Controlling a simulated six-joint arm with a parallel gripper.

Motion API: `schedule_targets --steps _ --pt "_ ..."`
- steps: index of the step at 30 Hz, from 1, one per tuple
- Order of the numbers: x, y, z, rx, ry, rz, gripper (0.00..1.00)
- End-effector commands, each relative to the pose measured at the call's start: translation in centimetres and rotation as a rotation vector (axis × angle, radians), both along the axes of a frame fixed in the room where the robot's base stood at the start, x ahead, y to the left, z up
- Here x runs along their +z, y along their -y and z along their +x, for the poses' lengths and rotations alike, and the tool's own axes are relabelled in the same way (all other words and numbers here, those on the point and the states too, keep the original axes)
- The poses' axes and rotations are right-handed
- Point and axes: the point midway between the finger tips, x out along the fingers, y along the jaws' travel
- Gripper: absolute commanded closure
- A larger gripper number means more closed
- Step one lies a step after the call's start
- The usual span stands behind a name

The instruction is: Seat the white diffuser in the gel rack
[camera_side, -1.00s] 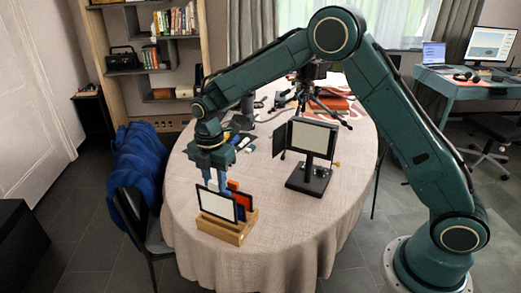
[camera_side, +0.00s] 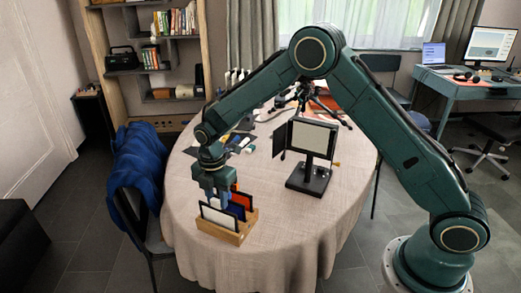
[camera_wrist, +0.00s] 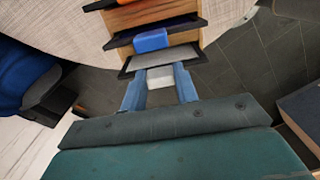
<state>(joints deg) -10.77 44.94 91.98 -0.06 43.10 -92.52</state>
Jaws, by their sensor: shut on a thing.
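The white diffuser (camera_side: 219,217) is a pale panel in a black frame. It stands nearly upright in the front of the wooden gel rack (camera_side: 222,235). Its lower edge is at the rack's front wall; I cannot tell how deep it sits. My gripper (camera_side: 219,202) is above it, shut on its pale tab. In the wrist view, the tab (camera_wrist: 160,76) is between the two blue fingers (camera_wrist: 158,88), and the diffuser's panel (camera_wrist: 166,57) lies just beyond. The rack's wood (camera_wrist: 150,15) shows behind it.
A blue gel (camera_side: 237,211) and an orange gel (camera_side: 242,199) stand in the rack behind the diffuser. A lamp panel (camera_side: 312,138) on a black base stands to the right. The cloth-covered table is clear right of the rack. A chair with a blue jacket (camera_side: 143,170) is left.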

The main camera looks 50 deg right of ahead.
Motion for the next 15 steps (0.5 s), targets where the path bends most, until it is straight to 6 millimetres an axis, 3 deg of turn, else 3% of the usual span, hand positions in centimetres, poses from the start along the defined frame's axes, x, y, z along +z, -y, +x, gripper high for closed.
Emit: schedule_targets --steps 10,11,13,15 --pt "-0.29 0.00 -0.01 0.000 0.000 0.000 1.00" --pt "-0.28 0.00 0.00 0.000 0.000 0.000 0.66" --pt "-0.26 0.00 0.00 0.000 0.000 0.000 0.53" --pt "-0.25 0.00 -0.01 0.000 0.000 0.000 0.48"
